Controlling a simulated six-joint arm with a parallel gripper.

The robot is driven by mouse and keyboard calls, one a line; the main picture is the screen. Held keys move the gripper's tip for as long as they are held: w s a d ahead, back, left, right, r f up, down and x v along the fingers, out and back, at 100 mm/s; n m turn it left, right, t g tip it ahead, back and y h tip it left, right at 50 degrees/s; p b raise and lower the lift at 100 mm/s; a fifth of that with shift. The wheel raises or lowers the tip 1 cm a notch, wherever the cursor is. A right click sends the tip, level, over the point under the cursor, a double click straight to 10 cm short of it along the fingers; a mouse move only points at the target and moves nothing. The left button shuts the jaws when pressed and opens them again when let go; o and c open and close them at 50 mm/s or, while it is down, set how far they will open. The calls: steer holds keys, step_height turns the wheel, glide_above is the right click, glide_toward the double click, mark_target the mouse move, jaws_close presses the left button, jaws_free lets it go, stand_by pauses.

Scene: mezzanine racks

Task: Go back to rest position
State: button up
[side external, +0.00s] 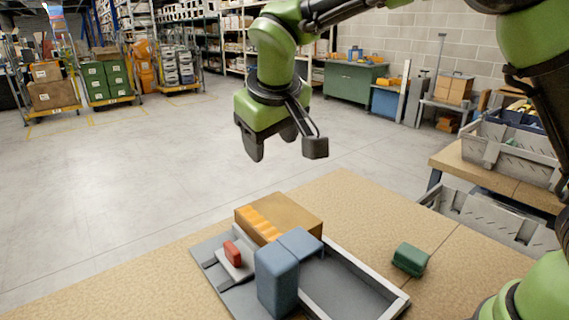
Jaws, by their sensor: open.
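My gripper (283,147) hangs in the air above the far edge of the table, with its black fingers apart and nothing between them. It is well clear of the objects on the table (345,205). My green arm reaches in from the right and bends down to it. No marked rest place shows in this view.
Below my gripper are a brown box (295,213) with an orange strip, a blue block (277,282), a grey tray (350,258) and a small red block (233,253). A green block (410,259) lies to the right. Grey crates (490,215) stand at the right.

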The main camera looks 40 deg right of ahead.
steer(key=s+d+r+m+t+y, duration=0.1)
steer(key=s+d, duration=0.1)
steer(key=s, duration=0.6)
steer(key=s+d+r+m+y, duration=0.2)
steer(key=s, duration=0.6)
steer(key=s+d+r+m+t+y, duration=0.1)
steer(key=s+d+r, duration=0.1)
steer(key=s, duration=0.6)
steer(key=shift+d+r+t, duration=0.25)
steer(key=shift+d+t, duration=0.05)
steer(key=shift+d, duration=0.2)
